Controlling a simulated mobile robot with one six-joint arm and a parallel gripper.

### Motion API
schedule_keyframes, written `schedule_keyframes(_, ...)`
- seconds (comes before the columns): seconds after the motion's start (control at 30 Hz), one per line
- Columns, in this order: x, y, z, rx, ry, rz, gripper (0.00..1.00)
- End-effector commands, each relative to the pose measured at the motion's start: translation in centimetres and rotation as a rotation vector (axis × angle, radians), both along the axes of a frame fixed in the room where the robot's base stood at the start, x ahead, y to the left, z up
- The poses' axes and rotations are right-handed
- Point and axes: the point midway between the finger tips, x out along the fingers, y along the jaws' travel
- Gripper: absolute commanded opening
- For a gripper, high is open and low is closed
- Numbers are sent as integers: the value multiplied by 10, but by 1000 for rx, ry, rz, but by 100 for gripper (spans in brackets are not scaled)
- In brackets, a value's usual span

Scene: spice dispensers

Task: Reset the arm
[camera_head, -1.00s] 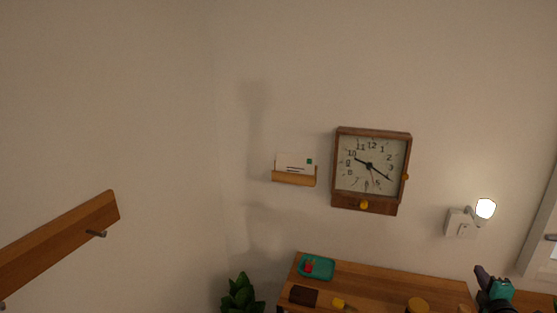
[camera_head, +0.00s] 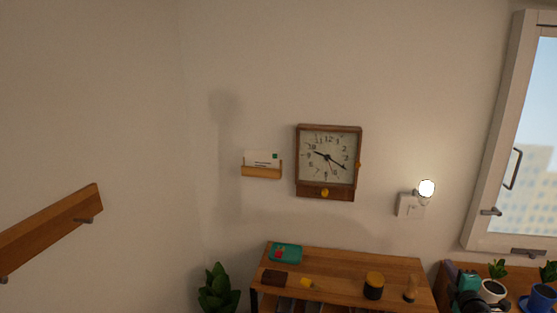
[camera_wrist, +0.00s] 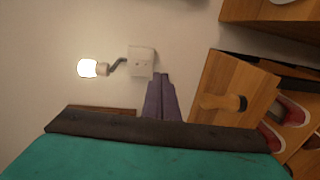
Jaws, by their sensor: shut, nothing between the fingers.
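My gripper shows in the wrist view (camera_wrist: 160,98) as two dark purple fingers, pressed together with nothing between them. The fingers point up the picture, toward the wall by the lit lamp. In the head view my gripper (camera_head: 451,272) is at the lower right, in front of the wooden furniture. Its dark fingers and teal body show there; most of the arm is below the picture's edge.
A wooden cabinet (camera_head: 400,268) holds a teal tray (camera_head: 286,253), a dark jar (camera_head: 374,286) and a wooden-handled item (camera_head: 410,289). The lit lamp (camera_head: 426,188), clock (camera_head: 328,160) and window (camera_head: 522,150) are on the wall. White pot (camera_head: 493,291) and blue cup (camera_head: 541,299) stand right of my gripper.

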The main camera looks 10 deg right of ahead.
Motion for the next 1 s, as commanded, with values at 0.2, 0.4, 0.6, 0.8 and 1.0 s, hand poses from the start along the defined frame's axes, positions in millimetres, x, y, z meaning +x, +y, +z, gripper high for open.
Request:
schedule_keyframes(0.2,3,1,0,8,-6,-6,0)
schedule_keyframes(0.4,12,4,-1,41,-27,-37,0)
schedule_keyframes(0.6,24,9,-3,90,-54,-79,0)
schedule_keyframes(0.8,40,18,-10,167,-84,-141,0)
schedule_keyframes(1.0,63,39,-29,308,-112,-240,0)
